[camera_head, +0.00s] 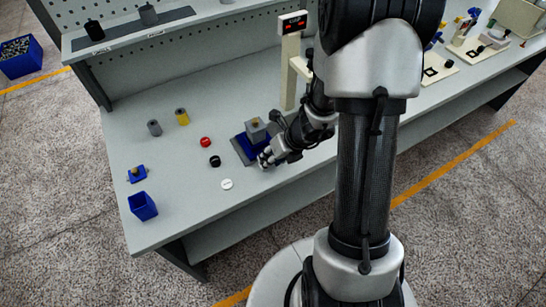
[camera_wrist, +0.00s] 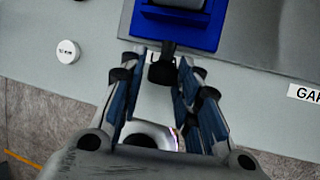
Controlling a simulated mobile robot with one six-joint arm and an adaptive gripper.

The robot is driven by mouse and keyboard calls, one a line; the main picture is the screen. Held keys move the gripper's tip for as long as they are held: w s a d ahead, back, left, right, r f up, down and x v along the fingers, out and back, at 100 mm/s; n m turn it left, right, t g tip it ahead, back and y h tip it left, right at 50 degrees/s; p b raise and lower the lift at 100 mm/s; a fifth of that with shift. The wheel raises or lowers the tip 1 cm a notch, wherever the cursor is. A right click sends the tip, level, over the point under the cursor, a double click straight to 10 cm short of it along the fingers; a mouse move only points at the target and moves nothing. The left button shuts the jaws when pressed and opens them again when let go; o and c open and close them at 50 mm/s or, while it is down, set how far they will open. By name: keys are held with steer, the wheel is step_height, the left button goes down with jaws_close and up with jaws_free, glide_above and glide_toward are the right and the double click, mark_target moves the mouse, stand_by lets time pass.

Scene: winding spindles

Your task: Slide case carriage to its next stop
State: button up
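The blue case carriage (camera_head: 245,149) sits on a grey plate on the bench, with a grey case (camera_head: 256,128) on top. In the wrist view the carriage (camera_wrist: 188,38) is at the top, and a black knob (camera_wrist: 162,72) sticks out from its near side. My gripper (camera_head: 265,159) is low beside the carriage's front. In the wrist view my gripper (camera_wrist: 163,66) has its fingers apart on both sides of the knob, with gaps showing. Part of the carriage is hidden behind my arm in the head view.
A white disc (camera_head: 227,184), a black ring (camera_head: 215,161) and a red ring (camera_head: 205,142) lie left of the carriage. Grey (camera_head: 154,128) and yellow (camera_head: 182,117) spools stand farther left. A blue bin (camera_head: 143,206) is at the front left. A display post (camera_head: 291,70) rises behind.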

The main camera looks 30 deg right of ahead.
steer(key=o, duration=0.4)
steer(key=shift+a, duration=0.2)
steer(key=shift+c, duration=0.2)
steer(key=shift+d+r, duration=0.1)
steer(key=shift+d, duration=0.05)
steer(key=shift+s+r, duration=0.1)
steer(key=shift+r, duration=0.15)
steer(key=v, duration=1.1)
steer(key=shift+s+r, duration=0.1)
